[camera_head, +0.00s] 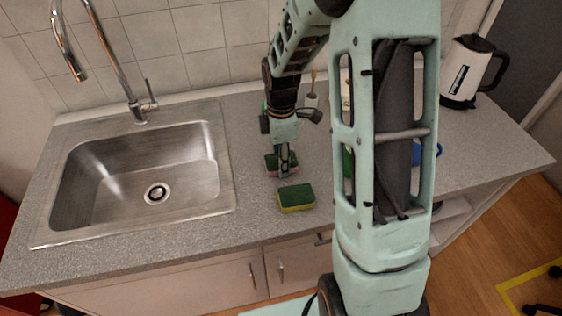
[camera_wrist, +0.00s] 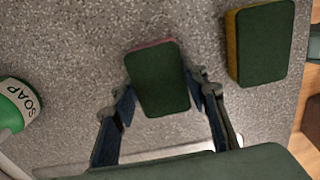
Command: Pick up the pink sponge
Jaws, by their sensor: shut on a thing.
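The pink sponge (camera_wrist: 158,78) has a dark green top, and a thin pink edge shows along its far side in the wrist view. It is also in the head view (camera_head: 271,164), on the grey counter right of the sink, partly hidden by my gripper. My gripper (camera_wrist: 164,88) has a finger on each side of the sponge and is shut on it. The fingers also show in the head view (camera_head: 284,166), pointing down at the counter. I cannot tell whether the sponge is clear of the counter.
A green and yellow sponge (camera_head: 296,198) lies close by, nearer the counter's front edge; it also shows in the wrist view (camera_wrist: 265,42). A soap bottle (camera_wrist: 17,105) stands at left in the wrist view. The sink (camera_head: 140,185) is left, a kettle (camera_head: 468,72) far right. My arm hides part of the counter.

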